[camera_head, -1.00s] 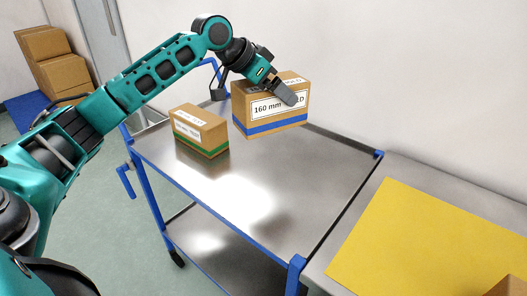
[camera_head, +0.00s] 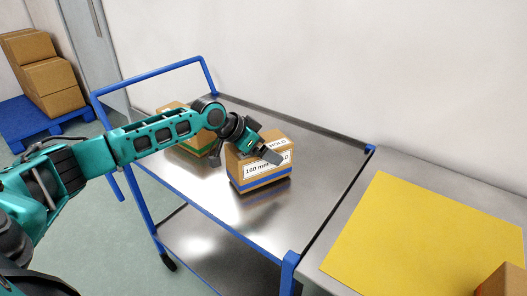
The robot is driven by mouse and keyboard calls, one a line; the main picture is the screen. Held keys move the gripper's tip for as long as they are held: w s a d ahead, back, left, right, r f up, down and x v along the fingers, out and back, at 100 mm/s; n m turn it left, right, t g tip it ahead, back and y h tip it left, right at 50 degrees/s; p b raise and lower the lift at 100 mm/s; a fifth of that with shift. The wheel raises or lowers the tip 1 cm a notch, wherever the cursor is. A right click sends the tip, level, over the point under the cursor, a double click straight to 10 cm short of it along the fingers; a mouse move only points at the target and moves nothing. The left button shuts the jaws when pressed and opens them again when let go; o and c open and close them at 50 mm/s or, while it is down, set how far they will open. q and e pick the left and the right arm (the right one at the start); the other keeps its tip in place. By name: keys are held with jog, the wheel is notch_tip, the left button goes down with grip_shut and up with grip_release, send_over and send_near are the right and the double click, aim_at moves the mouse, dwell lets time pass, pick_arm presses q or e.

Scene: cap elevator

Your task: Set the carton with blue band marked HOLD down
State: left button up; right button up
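The carton with the blue band marked HOLD (camera_head: 258,172) is upright at the trolley's steel top (camera_head: 250,215). Its underside looks at or very close to the surface; I cannot tell whether a thin gap remains. My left gripper (camera_head: 250,152) is at the carton from above, one finger across its near label side, and looks shut on it. The other finger's contact is partly hidden. A smaller carton with a green band (camera_head: 196,143) stands to the left, partly behind my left arm. My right gripper is not in view.
A bench with a yellow mat (camera_head: 420,235) adjoins the trolley on the right, with a brown carton (camera_head: 502,282) at its front corner. The trolley has a blue handle (camera_head: 150,72). Cartons (camera_head: 45,75) stand on a blue pallet (camera_head: 35,125) at left. The trolley's right half is clear.

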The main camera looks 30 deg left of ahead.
aim_at(236, 151)
pick_arm(q)
jog(key=shift+f, duration=0.25)
jog(key=o, duration=1.1)
jog(key=shift+f, duration=0.1)
jog(key=p+v, duration=0.1)
jog(key=v, duration=0.9)
jog(key=shift+s+a, duration=0.2)
jog(key=shift+s+a+r, duration=0.15)
jog(key=shift+s+r, duration=0.25)
jog(key=shift+r, duration=0.3)
